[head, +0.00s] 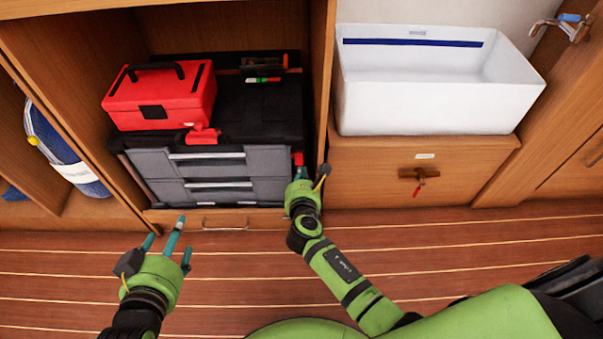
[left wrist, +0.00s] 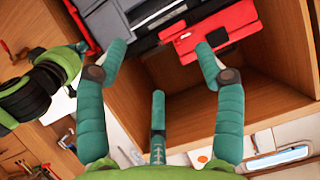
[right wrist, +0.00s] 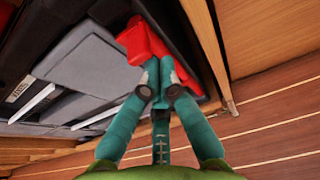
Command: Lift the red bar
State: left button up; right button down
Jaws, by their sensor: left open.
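The red bar (right wrist: 145,42) is at the right front edge of a grey and black tool chest (right wrist: 80,80). Its end shows in the head view (head: 298,158) and it shows in the left wrist view (left wrist: 80,22). My right gripper (head: 300,182) is at its lower end. In the right wrist view the fingertips (right wrist: 159,72) are close together over the red bar and hide part of it. My left gripper (head: 172,238) is open and empty in front of the cabinet. Its spread fingers show in the left wrist view (left wrist: 160,65).
A red toolbox (head: 160,95) sits on the chest, above a red latch (head: 203,136). A wooden divider (head: 322,90) stands close to my right gripper. A white basin (head: 430,95) is to the right and a blue and white cylinder (head: 65,150) to the left.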

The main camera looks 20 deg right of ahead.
pick_arm(q)
jog(key=s+a+f+g+y+p, duration=0.1)
jog(key=s+a+f+g, duration=0.1)
jog(key=s+f+g, duration=0.2)
jog(key=s+a+f+n+g+y+p, duration=0.1)
jog(key=s+a+f+g+p, duration=0.1)
jog(key=s+f+g, duration=0.3)
jog(key=s+a+f, duration=0.1)
jog(key=s+f, duration=0.1)
jog(key=s, duration=0.1)
jog(key=shift+a+f, duration=0.2)
jog(key=shift+a, duration=0.1)
pick_arm(e)
notch_tip(320, 180, up, 3)
jog(key=shift+w+f, duration=0.1)
pick_arm(q)
jog(key=shift+r, duration=0.1)
